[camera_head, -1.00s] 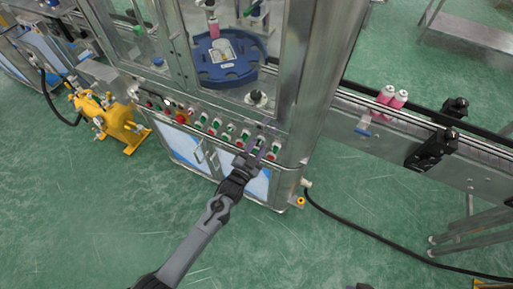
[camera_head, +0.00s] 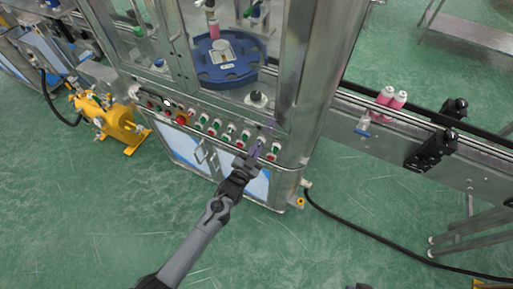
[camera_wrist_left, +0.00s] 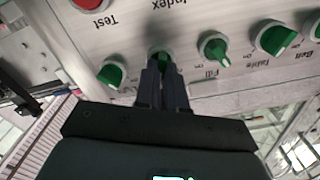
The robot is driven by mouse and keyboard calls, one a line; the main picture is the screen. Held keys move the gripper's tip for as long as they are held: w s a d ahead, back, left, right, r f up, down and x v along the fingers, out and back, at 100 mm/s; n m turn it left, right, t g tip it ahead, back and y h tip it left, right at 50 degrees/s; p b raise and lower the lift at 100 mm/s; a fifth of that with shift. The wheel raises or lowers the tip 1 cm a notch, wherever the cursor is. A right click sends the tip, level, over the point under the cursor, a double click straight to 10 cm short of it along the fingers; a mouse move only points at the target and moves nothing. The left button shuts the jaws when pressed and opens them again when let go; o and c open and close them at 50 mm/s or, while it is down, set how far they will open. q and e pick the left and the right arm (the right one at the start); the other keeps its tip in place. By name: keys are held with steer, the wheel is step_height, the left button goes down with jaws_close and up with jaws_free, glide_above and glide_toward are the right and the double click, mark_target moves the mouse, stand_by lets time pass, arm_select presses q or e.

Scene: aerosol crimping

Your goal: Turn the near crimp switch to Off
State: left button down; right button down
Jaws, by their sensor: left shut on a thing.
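My left gripper (camera_head: 257,149) is at the right part of the machine's front switch row. In the left wrist view its two dark fingers (camera_wrist_left: 162,82) are shut on a green knob (camera_wrist_left: 158,56). The fingers hide most of that knob and its label, so I cannot read its name or setting. In that view the Fill knob (camera_wrist_left: 213,48) is just right of the fingers, and another green knob (camera_wrist_left: 110,73) is on the left. My right gripper is not in view.
The Table knob (camera_wrist_left: 273,38) sits farther right in the wrist view; a red button marked Test (camera_wrist_left: 88,4) is above left. In the head view, a conveyor (camera_head: 430,130) with pink bottles (camera_head: 384,96) runs right. A yellow pump (camera_head: 108,122) stands left.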

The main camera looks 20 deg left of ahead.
arm_select(q)
steer(key=shift+a+n+p, duration=0.15)
steer(key=shift+n+p, duration=0.45)
steer(key=shift+n, duration=2.1)
steer(key=shift+a+n+p, duration=0.1)
steer(key=shift+n+p, duration=0.5)
steer(key=shift+n, duration=2.1)
steer(key=c, duration=1.2)
jaws_free()
steer(key=shift+s, duration=0.1)
